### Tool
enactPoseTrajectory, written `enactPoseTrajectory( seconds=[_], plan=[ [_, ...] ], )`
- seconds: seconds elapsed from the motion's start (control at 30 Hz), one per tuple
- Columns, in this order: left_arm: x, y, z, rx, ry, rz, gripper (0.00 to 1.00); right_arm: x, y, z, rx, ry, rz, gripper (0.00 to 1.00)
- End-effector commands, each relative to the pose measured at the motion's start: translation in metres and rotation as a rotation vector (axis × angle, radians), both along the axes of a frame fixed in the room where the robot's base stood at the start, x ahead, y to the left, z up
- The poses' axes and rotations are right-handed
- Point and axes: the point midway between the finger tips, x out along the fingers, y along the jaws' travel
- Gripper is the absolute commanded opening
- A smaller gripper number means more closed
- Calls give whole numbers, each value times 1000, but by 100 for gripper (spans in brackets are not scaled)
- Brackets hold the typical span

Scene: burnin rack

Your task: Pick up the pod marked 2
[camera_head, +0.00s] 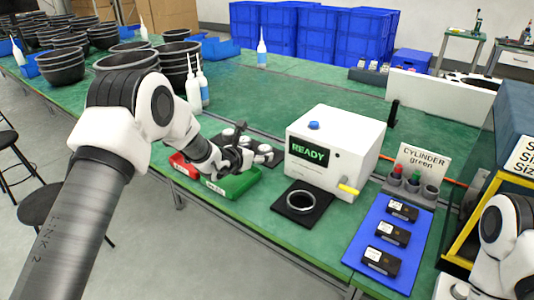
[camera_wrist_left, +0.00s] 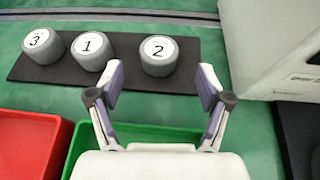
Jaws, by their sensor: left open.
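The pod marked 2 (camera_wrist_left: 158,56) is a short grey cylinder with a white top, upright at the right part of a black mat (camera_wrist_left: 190,78) in the left wrist view. The pod marked 1 (camera_wrist_left: 91,51) and the pod marked 3 (camera_wrist_left: 41,46) stand to its left. My left gripper (camera_wrist_left: 162,84) is open and empty, its fingertips on the near side of pod 2, apart from it. In the head view my left gripper (camera_head: 238,158) is over the mat's near edge and partly hides the pods. My right gripper is not visible.
A red tray (camera_head: 184,165) and a green tray (camera_head: 235,187) lie in front of the mat. A white box reading READY (camera_head: 328,148) stands right of the mat. A blue mat (camera_head: 385,238) holds black modules farther right. Bottles and black bowls stand behind, left.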

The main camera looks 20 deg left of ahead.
Motion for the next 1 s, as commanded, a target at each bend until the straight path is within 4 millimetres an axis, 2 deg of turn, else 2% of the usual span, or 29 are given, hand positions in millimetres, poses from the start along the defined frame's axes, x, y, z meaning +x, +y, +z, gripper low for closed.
enactPoseTrajectory(
  seconds=[0.23,0.5,0.53,0.67,0.7,1.0],
  plan=[
    [36,-9,-17,2,1,-2,78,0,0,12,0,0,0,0],
    [43,-11,-21,0,1,0,78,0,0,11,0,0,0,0],
    [43,-11,-21,0,1,0,71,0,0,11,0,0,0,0],
    [43,-11,-21,0,1,0,25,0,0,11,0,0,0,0],
    [43,-11,-21,0,1,0,19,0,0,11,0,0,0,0],
    [42,-11,-21,1,2,0,19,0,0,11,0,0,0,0]
  ],
)
